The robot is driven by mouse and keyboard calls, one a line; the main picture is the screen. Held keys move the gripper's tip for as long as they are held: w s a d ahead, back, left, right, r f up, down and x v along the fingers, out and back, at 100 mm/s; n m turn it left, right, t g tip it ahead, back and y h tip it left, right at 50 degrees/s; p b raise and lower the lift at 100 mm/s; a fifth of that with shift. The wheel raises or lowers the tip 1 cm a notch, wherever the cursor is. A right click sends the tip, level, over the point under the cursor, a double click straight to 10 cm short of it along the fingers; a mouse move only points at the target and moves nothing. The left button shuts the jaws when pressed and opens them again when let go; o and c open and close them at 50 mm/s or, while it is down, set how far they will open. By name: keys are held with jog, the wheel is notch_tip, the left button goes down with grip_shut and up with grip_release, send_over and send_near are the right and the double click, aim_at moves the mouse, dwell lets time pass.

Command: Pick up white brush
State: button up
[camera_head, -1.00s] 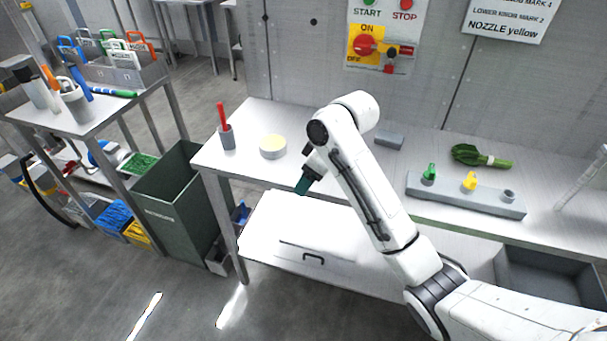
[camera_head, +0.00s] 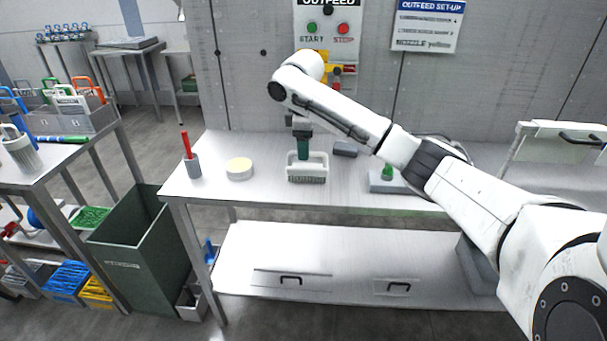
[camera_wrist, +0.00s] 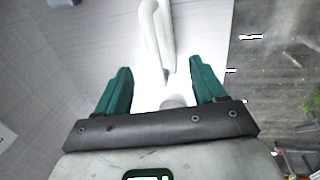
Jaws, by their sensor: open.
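The white brush (camera_head: 307,172), with a raised handle and grey-green bristles underneath, stands upright on the white worktable (camera_head: 260,195). My gripper (camera_head: 303,156) points down at it from above, its dark green fingers close to or overlapping the handle. In the wrist view my gripper (camera_wrist: 160,68) is open, and a curved white bar (camera_wrist: 153,30), apparently the brush's handle, lies ahead and between the fingers. I cannot tell whether a finger touches it. Part of the brush is hidden by my fingers.
A grey block (camera_head: 345,149) and a grey holder (camera_head: 384,184) are to the right. A green bin (camera_head: 150,250) stands on the floor at left.

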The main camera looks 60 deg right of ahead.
aim_at(305, 166)
jog(key=shift+w+d+f, duration=0.1)
jog(key=shift+d+f, duration=0.05)
jog(key=shift+f, duration=1)
jog(key=shift+d+f, duration=0.2)
jog(key=shift+f, duration=1)
jog(key=shift+w+d+f, duration=0.1)
jog(key=shift+d+f, duration=0.05)
jog(key=shift+f, duration=1)
jog(key=c, duration=1.2)
